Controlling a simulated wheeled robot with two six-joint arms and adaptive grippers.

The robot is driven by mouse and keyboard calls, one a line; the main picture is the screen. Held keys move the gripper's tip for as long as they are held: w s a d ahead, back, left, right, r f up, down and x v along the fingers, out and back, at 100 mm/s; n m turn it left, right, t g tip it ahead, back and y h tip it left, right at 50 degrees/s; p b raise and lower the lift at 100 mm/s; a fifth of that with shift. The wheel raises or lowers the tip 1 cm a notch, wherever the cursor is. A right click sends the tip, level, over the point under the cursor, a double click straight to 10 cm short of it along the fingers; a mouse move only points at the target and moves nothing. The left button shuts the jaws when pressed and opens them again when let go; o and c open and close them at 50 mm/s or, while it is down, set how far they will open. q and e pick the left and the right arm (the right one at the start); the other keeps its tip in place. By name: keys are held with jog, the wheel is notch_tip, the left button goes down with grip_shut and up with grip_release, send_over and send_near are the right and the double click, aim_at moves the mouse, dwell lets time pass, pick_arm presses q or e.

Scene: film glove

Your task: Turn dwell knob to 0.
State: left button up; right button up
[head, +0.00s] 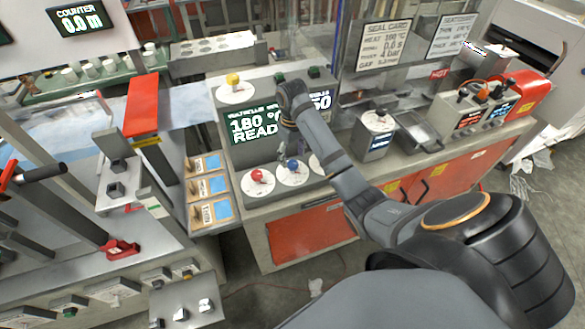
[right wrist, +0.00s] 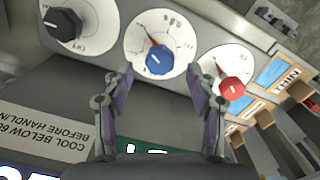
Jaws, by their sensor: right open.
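The dial panel shows in the right wrist view with three round white dials. A blue knob (right wrist: 160,60) with a red pointer is in the middle, a red knob (right wrist: 232,88) to its right and a black knob (right wrist: 64,24) to its left. The dial lettering is too small to tell which is dwell. My right gripper (right wrist: 160,84) is open and empty, its fingers apart on either side of the blue knob's line, just short of it. In the head view the blue knob (head: 292,165) and red knob (head: 257,175) show; the third dial is mostly hidden by my arm. My left gripper is out of view.
A display (head: 255,128) reads 180 and READ, partly covered by my right arm. A yellow knob (head: 233,79) stands behind it. A grey box with a dial (head: 374,138) stands to the right.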

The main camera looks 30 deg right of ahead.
aim_at(293, 168)
notch_tip(293, 168, down, 3)
jog(key=shift+r+b, duration=0.1)
jog(key=shift+b, duration=0.6)
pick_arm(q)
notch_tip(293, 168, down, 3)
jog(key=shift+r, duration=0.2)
pick_arm(e)
jog(key=shift+r, duration=0.1)
